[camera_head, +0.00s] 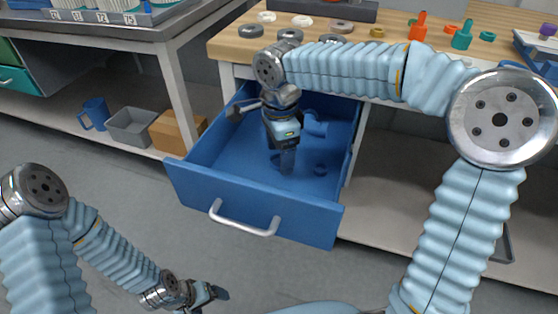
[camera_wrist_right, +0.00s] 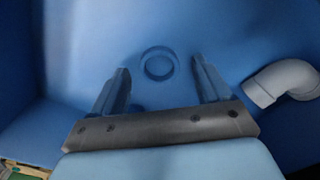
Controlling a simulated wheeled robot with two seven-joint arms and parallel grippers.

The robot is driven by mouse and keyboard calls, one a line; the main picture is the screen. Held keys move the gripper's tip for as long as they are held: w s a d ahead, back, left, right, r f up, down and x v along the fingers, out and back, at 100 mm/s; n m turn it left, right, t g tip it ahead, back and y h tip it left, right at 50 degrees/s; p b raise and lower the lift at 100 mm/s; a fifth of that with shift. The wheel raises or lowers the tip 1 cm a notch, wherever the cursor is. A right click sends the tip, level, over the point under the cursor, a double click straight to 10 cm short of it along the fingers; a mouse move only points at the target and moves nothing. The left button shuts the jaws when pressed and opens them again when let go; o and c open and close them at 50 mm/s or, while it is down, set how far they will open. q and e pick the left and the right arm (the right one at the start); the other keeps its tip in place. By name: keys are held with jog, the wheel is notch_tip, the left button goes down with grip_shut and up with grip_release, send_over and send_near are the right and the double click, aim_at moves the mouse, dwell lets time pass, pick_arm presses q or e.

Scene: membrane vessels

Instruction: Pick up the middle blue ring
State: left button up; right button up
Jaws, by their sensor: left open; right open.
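An open blue drawer (camera_head: 250,205) holds blue parts. My right gripper (camera_head: 286,164) points down into it, with its jaws open and empty. In the right wrist view, a blue ring (camera_wrist_right: 158,64) lies flat on the drawer floor, between and beyond the open fingers (camera_wrist_right: 160,72) and apart from them. In the head view, one blue ring (camera_head: 275,159) is partly hidden behind the right gripper. Another small blue ring (camera_head: 320,170) lies to its right. I cannot tell which ring is the middle one. My left gripper (camera_head: 208,294) is open and empty above the floor at the bottom.
A grey-blue pipe elbow (camera_head: 314,124) lies in the drawer near the right gripper; it also shows in the wrist view (camera_wrist_right: 280,82). The drawer walls surround the gripper. The wooden bench top (camera_head: 228,46) above carries several rings and fittings.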

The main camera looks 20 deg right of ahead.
jog(key=shift+f, duration=0.2)
jog(key=c, duration=1.1)
